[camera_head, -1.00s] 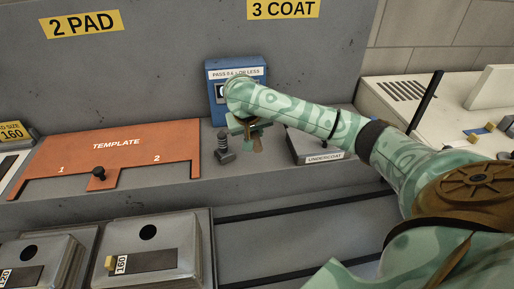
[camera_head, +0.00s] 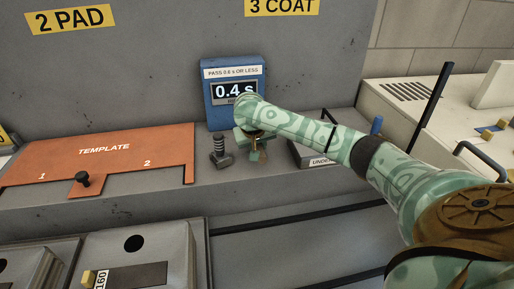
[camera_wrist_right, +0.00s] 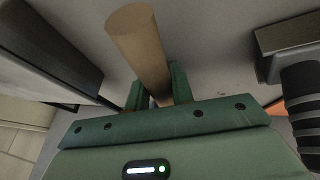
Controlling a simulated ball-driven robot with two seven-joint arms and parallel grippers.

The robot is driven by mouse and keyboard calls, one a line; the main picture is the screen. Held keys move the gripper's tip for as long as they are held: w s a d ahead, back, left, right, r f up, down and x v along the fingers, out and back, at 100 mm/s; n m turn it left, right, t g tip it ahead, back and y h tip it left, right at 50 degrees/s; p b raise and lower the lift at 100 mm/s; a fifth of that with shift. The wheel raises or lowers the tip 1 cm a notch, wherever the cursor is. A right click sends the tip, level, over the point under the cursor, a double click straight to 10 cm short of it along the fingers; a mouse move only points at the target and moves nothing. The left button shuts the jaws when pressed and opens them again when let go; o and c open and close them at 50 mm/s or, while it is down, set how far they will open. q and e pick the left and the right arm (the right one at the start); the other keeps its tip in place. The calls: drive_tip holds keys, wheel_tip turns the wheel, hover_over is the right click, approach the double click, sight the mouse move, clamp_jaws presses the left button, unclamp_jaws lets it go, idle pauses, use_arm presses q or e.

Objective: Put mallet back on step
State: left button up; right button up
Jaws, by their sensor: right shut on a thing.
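My right gripper (camera_head: 255,152) is low over the grey step (camera_head: 215,185), in front of the blue display box (camera_head: 233,70). In the right wrist view the gripper (camera_wrist_right: 158,90) is shut on the round wooden shaft of the mallet (camera_wrist_right: 140,45), which slants up between the fingers. In the head view the mallet is mostly hidden by the hand, and I cannot tell whether it touches the step. My left gripper is not in view.
A dark ribbed-handled tool (camera_head: 220,152) stands just left of the gripper; its handle also shows in the right wrist view (camera_wrist_right: 300,100). The undercoat tray (camera_head: 305,155) is close on the right. The orange template plate (camera_head: 110,150) lies left.

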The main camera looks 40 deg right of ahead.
drive_tip(key=shift+r, duration=0.1)
drive_tip(key=o, duration=0.9)
drive_tip(key=shift+s, duration=0.1)
drive_tip(key=p+v, duration=0.7)
drive_tip(key=v, duration=0.5)
